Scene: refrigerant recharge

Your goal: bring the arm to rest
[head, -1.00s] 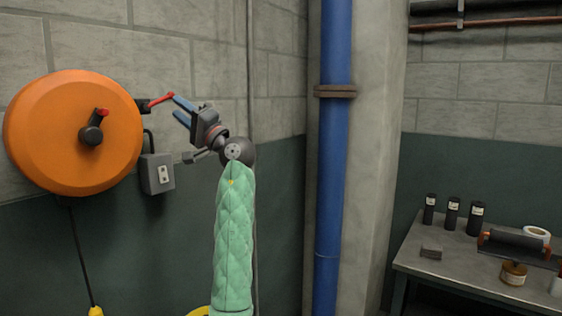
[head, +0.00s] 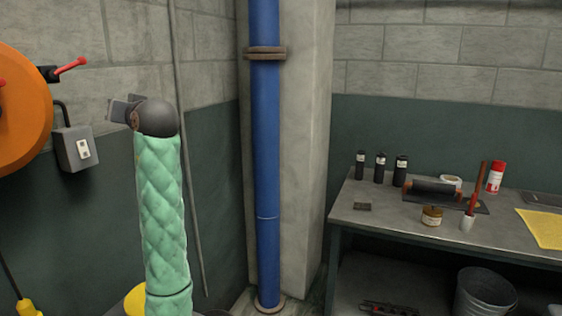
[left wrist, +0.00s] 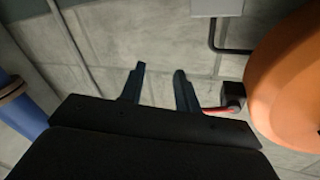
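My left arm, in a green quilted sleeve, rises in the left part of the head view. Its wrist end (head: 130,110) shows there, but the fingers are hidden behind it. In the left wrist view my left gripper (left wrist: 158,72) has its two fingers apart with only bare wall between them; it is open and empty. The orange round housing (head: 18,110) on the wall carries a red-tipped lever (head: 72,66). In the left wrist view the lever (left wrist: 230,106) and housing (left wrist: 290,80) lie right of the fingers. My right gripper is not in view.
A grey switch box (head: 76,148) hangs beside the housing. A blue pipe (head: 266,170) stands in the corner. A workbench (head: 345,215) on the right holds black bottles (head: 380,168), a red can (head: 496,176) and a yellow sheet (head: 545,226). A bucket (head: 484,292) stands below.

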